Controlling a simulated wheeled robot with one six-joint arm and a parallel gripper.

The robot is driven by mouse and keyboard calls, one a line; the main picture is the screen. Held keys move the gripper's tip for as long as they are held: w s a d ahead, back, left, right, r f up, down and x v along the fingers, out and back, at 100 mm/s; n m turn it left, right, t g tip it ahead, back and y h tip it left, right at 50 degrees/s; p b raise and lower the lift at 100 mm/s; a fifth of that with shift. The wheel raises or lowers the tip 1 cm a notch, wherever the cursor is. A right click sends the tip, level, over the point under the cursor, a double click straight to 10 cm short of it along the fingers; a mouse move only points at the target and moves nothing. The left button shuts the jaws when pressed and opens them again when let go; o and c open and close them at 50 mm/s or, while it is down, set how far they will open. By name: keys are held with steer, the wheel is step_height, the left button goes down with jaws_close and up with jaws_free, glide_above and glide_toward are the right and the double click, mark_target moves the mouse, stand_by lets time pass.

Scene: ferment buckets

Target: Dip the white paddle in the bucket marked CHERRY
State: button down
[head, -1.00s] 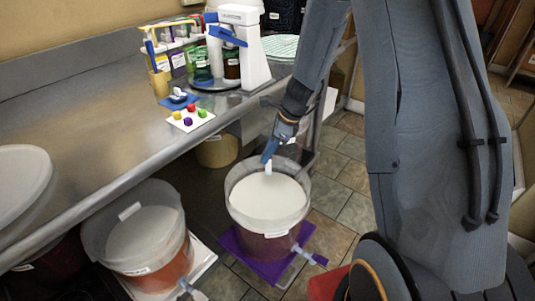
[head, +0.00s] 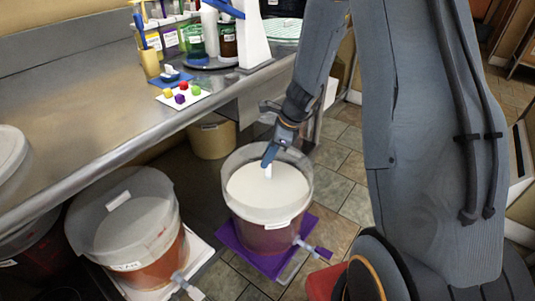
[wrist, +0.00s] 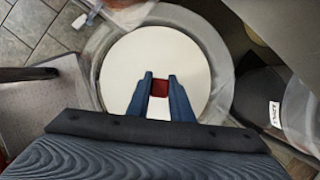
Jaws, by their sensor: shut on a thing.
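My gripper (head: 268,163) is shut on the white paddle (head: 268,172), whose short white upright part shows below the fingertips. In the wrist view a small red patch (wrist: 159,88) shows between the two fingers. The gripper is over the middle of a clear bucket (head: 266,216) with reddish contents low down. A broad white round face (head: 285,187) fills most of this bucket's mouth; I cannot tell whether it belongs to the paddle. The bucket's front label (head: 278,225) is too small to read. The paddle's lower end is hidden.
This bucket stands on a purple mat (head: 230,236) with a tap at its front right. Another reddish bucket (head: 150,245) with a label stands on a white mat at left. A steel counter (head: 110,110) runs along the left, above a tan bucket (head: 212,140).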

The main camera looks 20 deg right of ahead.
mark_target(268, 178)
steer(key=shift+f+b, duration=2.75)
steer(key=shift+f, duration=1.1)
step_height(268, 178, up, 15)
steer(key=p, duration=1.5)
steer(key=shift+f, duration=0.1)
